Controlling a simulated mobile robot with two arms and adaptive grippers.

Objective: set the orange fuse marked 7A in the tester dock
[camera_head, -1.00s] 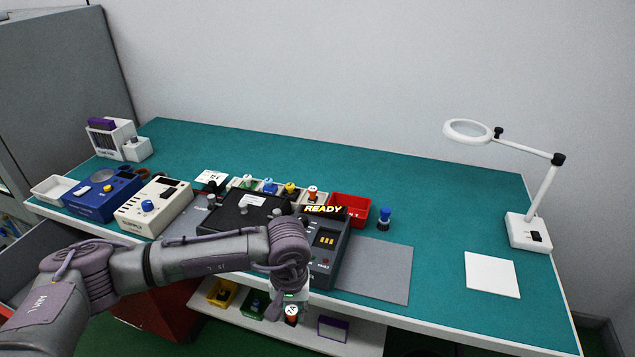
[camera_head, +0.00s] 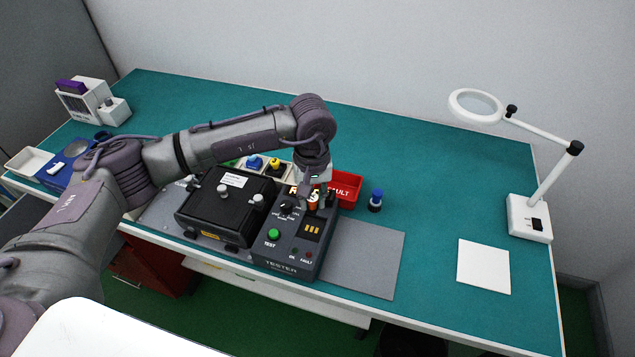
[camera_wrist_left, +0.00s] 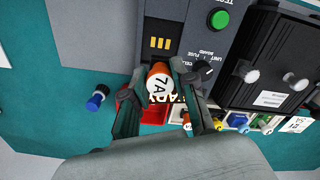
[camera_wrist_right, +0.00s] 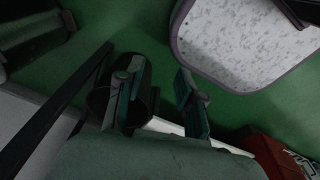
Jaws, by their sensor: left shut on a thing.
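The orange fuse marked 7A (camera_wrist_left: 158,84) is between the fingers of my left gripper (camera_wrist_left: 165,95), which is shut on it. In the head view my left gripper (camera_head: 314,195) is above the far end of the tester (camera_head: 290,250), and the fuse (camera_head: 312,203) shows as a small orange patch. In the left wrist view the tester's dark slot with yellow contacts (camera_wrist_left: 160,43) lies just beyond the fuse. The gap between fuse and tester cannot be judged. My right gripper (camera_wrist_right: 160,100) has its fingers apart, with nothing between them, over the green floor.
A black lidded box (camera_head: 222,212) stands left of the tester. A red bin (camera_head: 346,187) and a blue-capped fuse (camera_head: 376,200) are behind and to the right. A grey mat (camera_head: 365,258) is bare. A magnifier lamp (camera_head: 528,217) stands at the right.

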